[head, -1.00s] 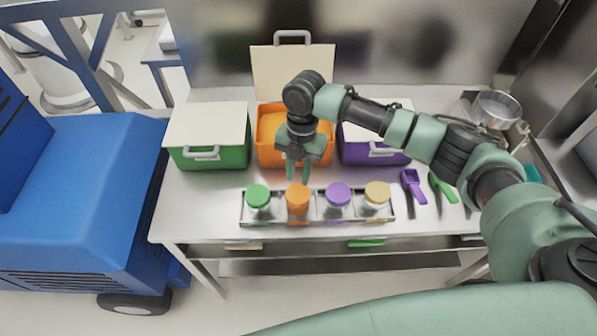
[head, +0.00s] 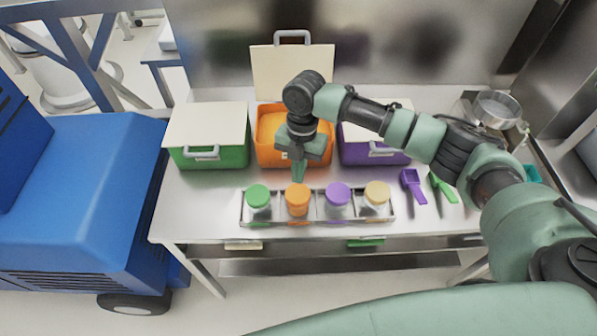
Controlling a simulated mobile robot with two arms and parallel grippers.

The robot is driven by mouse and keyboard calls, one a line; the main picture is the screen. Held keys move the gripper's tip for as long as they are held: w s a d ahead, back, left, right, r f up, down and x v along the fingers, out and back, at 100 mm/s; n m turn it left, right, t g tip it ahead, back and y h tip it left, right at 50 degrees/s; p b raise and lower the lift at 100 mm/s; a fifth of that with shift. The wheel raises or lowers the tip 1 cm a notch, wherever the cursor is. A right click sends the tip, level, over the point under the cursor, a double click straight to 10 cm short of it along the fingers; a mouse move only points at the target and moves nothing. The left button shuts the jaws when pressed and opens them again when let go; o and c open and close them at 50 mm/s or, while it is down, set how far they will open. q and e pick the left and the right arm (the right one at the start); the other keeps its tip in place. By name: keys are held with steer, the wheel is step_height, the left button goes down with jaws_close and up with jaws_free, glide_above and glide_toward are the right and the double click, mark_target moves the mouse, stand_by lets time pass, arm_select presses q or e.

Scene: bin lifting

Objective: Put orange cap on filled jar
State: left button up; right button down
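The orange-topped jar (head: 298,208) stands in the metal rack (head: 318,212), second from the left. Its orange cap (head: 298,192) is on top of it and looks level. Orange shows in the jar under the cap, but the fill is too small to judge. My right gripper (head: 298,180) points down just above and behind the orange cap. Its fingers are together and nothing shows between them. Whether the fingertips touch the cap cannot be told. My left gripper is out of view.
Jars with green (head: 257,194), purple (head: 337,193) and tan (head: 377,191) caps share the rack. Behind stand a green bin (head: 215,155), an open orange bin (head: 267,152) and a purple bin (head: 365,153). Purple (head: 412,185) and green (head: 441,187) scoops lie to the right.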

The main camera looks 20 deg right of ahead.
mark_target(298, 193)
steer(key=shift+f, duration=0.2)
stand_by(0.4)
steer(key=shift+f+b, duration=1.65)
steer(key=shift+f, duration=1)
steer(key=shift+r, duration=0.1)
steer(key=shift+r+p, duration=2.4)
steer(key=shift+r, duration=0.05)
step_height(298, 193, up, 2)
steer(key=shift+r, duration=0.1)
